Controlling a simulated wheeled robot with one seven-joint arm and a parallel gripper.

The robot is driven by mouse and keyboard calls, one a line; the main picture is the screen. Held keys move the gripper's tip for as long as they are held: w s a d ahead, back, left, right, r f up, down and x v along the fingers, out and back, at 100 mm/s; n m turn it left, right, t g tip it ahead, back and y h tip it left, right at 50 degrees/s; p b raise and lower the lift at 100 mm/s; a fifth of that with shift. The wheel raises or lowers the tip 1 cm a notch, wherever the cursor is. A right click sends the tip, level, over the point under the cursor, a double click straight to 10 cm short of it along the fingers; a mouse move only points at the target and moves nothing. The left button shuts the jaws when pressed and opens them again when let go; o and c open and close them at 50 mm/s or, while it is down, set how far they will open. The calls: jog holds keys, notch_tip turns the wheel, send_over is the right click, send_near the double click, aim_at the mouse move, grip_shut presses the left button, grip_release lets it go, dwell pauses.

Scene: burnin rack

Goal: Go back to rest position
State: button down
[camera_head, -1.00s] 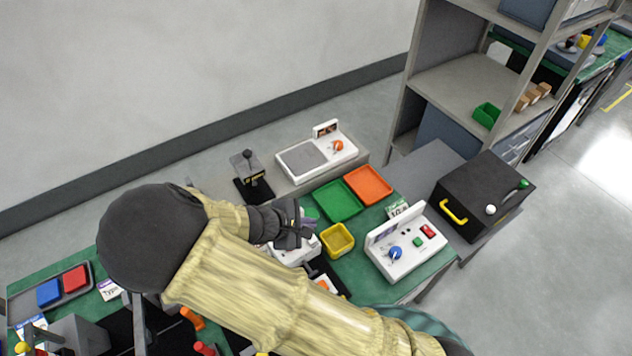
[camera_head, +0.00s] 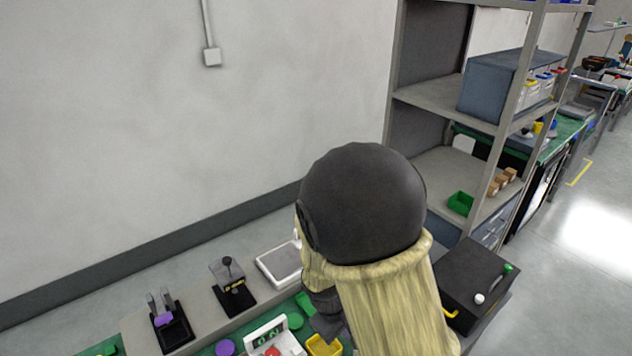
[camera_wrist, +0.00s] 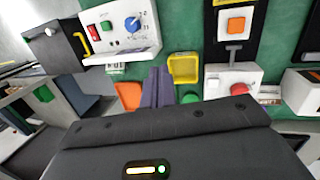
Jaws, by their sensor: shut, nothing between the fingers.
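My gripper is low in the head view, where my arm partly hides it. In the wrist view its two fingers (camera_wrist: 157,88) lie together, shut with nothing between them. They are above the green bench top (camera_wrist: 190,25), and I cannot tell their height. The yellow tray (camera_wrist: 184,68) is just right of the fingers and the orange tray (camera_wrist: 128,96) is to their left. My arm covers much of the bench in the head view.
A white panel with a blue knob (camera_wrist: 115,38) is at the wrist view's upper left. The black box (camera_head: 470,280) stands right of my arm, with grey shelving (camera_head: 435,97) behind. A lever device (camera_head: 232,290) and a purple-topped device (camera_head: 172,328) stand on the left. The wall side above them is clear.

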jog(key=s+d+r+m+t+y, duration=0.1)
jog(key=s+d+r+m+y, duration=0.1)
jog(key=d+r+m, duration=0.5)
jog(key=shift+s+d+r+m+t+y, duration=0.4)
jog(key=shift+s+d+r, duration=0.5)
